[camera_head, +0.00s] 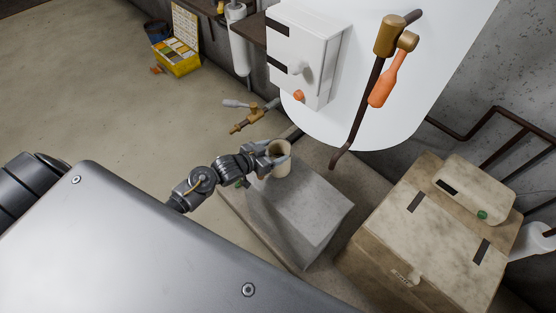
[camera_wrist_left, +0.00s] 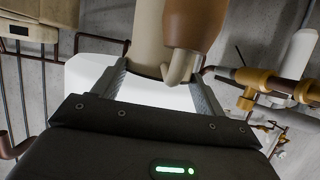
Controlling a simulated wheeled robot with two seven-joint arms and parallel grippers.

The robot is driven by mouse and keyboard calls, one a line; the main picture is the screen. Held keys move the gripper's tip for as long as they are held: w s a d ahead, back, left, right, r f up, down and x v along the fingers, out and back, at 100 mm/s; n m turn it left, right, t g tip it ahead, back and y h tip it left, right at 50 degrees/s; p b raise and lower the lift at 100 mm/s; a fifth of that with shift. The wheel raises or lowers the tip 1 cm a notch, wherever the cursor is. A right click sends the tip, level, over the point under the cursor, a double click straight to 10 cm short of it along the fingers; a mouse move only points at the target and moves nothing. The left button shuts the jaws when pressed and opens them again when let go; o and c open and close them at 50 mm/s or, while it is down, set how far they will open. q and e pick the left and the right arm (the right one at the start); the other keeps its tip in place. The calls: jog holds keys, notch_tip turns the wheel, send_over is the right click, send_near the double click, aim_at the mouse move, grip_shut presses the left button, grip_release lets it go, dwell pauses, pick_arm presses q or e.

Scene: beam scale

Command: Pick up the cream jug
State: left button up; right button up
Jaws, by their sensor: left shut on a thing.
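The cream jug (camera_head: 281,158) is at the far end of the grey block, upright or nearly so. I cannot tell whether its base touches the block. My left gripper (camera_head: 272,151) reaches in from the left and is shut on the jug. In the left wrist view, the jug's pale body (camera_wrist_left: 148,40) stands between the two fingers of the left gripper (camera_wrist_left: 158,78). A brown rounded part (camera_wrist_left: 195,22) shows close beside the jug there. My right gripper is not in view.
The grey block (camera_head: 300,205) stands below the jug. A large cardboard-coloured box (camera_head: 425,235) is at the right. A white cabinet (camera_head: 305,50) and a dark rod (camera_head: 362,110) with an orange-handled tool (camera_head: 384,85) are behind. A brass valve (camera_head: 250,118) lies beyond the gripper.

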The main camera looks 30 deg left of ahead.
pick_arm(q)
jog(key=shift+c, duration=1.4)
jog(key=shift+r, duration=0.2)
